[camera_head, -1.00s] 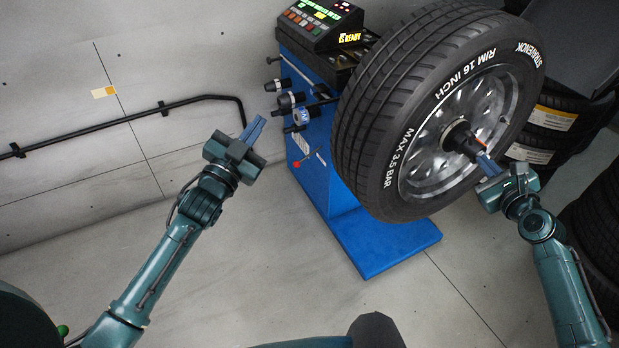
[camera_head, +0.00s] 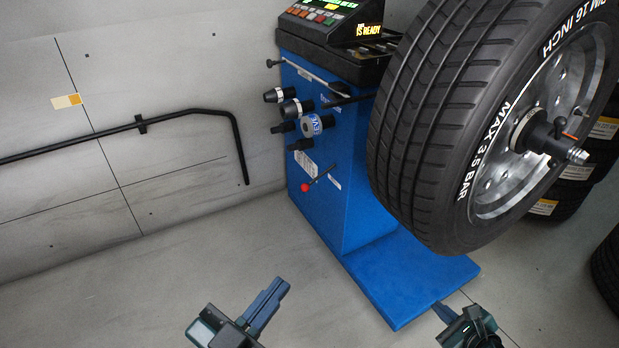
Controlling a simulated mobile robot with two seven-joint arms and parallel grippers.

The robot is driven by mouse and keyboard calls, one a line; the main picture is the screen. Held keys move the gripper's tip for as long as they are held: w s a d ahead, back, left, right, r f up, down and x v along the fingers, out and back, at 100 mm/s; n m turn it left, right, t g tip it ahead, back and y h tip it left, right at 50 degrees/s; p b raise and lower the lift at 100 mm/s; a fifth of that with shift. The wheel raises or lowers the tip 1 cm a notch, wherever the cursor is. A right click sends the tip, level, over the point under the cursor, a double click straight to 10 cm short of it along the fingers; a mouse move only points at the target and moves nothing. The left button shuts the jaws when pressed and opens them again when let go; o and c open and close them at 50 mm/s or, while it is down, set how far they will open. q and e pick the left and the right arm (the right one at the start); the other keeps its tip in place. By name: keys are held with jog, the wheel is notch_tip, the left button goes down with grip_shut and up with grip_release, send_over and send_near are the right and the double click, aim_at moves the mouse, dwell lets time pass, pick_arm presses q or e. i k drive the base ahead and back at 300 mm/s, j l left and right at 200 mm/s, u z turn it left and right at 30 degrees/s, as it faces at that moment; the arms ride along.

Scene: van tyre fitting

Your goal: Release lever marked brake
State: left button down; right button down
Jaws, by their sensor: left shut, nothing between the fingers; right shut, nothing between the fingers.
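A lever with a red knob (camera_head: 305,187) and thin dark rod sits on the side of the blue balancing machine (camera_head: 350,215), low down. Small white labels are beside it, too small to read, so I cannot tell whether it is marked brake. My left gripper (camera_head: 280,284) is shut and empty, below and in front of the lever, well apart from it. My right gripper (camera_head: 437,306) is shut and empty near the machine's blue base, at the bottom of the picture.
A large tyre on a wheel (camera_head: 450,120) is mounted on the machine's right side. Dark knobs and tools (camera_head: 290,108) stick out above the lever. A black rail (camera_head: 170,115) runs along the left wall. The floor left of the machine is clear.

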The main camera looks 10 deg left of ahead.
aim_at(304, 187)
jog(key=i+j, duration=1.15)
jog(key=j, duration=0.2)
